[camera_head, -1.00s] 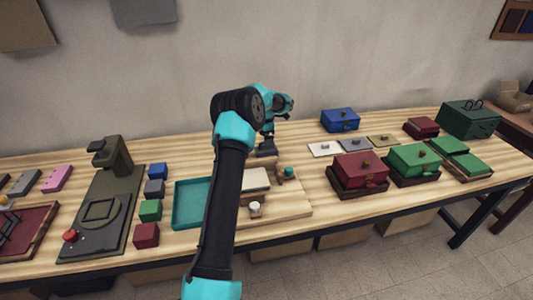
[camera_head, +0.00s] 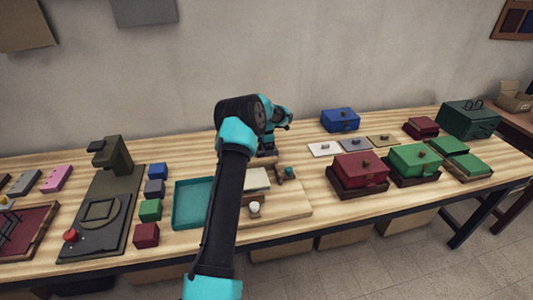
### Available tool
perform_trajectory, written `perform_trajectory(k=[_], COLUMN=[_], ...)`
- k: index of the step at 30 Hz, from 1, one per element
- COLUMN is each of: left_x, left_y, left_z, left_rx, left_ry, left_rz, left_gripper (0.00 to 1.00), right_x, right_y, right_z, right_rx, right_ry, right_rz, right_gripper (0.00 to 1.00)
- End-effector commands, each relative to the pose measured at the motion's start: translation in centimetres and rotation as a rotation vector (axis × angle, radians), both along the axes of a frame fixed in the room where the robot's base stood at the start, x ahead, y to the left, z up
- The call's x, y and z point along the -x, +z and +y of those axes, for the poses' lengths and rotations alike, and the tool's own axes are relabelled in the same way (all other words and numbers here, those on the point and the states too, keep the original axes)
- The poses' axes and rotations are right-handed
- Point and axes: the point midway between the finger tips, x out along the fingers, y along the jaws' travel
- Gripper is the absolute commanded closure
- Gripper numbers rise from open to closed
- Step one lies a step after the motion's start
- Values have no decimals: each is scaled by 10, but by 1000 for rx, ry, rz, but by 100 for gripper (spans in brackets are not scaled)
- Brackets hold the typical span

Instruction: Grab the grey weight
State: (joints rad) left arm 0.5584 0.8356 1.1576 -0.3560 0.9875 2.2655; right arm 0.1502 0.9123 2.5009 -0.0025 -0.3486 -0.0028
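A small grey block (camera_head: 154,188), the likely grey weight, sits on the table in a column of coloured blocks. It is between a blue block (camera_head: 158,171) and a green block (camera_head: 150,210), just right of the dark green press. One arm is in view, rising from the bottom just left of centre; I take it as my left. Its gripper (camera_head: 266,153) points down behind the wooden board, well to the right of the grey block. The gripper is small and dark, and I cannot tell whether its fingers are open. My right gripper is not in view.
A red block (camera_head: 146,235) ends the column near the front edge. The press (camera_head: 104,210) stands left of it, and a teal tray (camera_head: 181,205) lies to the right, partly hidden by my arm. A wooden board (camera_head: 295,208) and several coloured boxes are farther right.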

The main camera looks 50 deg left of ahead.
Motion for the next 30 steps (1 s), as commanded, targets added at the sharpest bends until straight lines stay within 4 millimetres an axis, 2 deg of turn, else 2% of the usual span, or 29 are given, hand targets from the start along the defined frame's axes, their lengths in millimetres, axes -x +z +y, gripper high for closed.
perform_trajectory(k=[12, 30], left_x=[0, 0], left_y=[0, 0], left_z=[0, 0], left_rx=[0, 0], left_ry=[0, 0], left_rz=[0, 0], left_gripper=[8, 66], right_x=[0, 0], right_y=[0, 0], right_z=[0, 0], right_rx=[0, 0], right_ry=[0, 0], right_rz=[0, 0], right_gripper=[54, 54])
